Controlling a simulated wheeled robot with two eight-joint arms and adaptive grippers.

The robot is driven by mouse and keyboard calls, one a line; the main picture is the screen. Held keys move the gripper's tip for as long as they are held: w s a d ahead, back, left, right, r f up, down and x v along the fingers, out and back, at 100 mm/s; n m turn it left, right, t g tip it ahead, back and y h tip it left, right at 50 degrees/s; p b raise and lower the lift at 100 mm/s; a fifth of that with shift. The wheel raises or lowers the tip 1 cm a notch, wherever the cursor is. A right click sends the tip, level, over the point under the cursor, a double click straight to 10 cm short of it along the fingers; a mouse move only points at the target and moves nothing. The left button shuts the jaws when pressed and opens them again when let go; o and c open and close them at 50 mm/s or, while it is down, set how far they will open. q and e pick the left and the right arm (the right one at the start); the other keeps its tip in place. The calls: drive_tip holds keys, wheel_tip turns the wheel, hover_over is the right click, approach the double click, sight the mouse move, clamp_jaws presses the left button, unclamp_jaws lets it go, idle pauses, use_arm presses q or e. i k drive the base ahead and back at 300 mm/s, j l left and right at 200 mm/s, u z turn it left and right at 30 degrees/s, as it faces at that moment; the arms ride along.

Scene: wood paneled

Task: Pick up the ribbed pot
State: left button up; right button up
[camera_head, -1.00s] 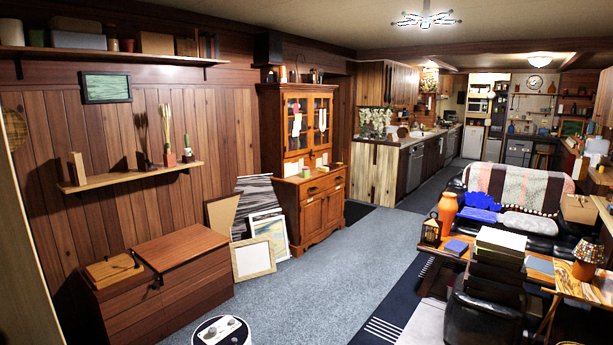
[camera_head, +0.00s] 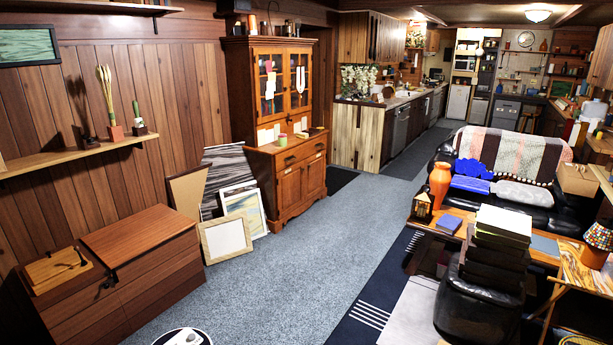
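I cannot tell for certain which thing is the ribbed pot. A tall orange vase (camera_head: 440,186) stands upright on the wooden table at the right, but ribs cannot be made out at this size. Small potted plants stand on the left wall shelf, one in a reddish square pot (camera_head: 115,133) and one in a dark pot (camera_head: 139,130). A small green cup-like thing (camera_head: 282,140) sits on the hutch ledge. Neither of my grippers is in view.
A wooden chest (camera_head: 140,240) and leaning frames (camera_head: 226,240) line the left wall beside the hutch (camera_head: 300,188). Grey carpet (camera_head: 310,250) lies clear between.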

sight(282, 137)
drive_tip(key=i, duration=3.8)
drive_tip(key=i+u, duration=0.1)
drive_tip(key=i, duration=1.8)
drive_tip(key=j, duration=0.1)
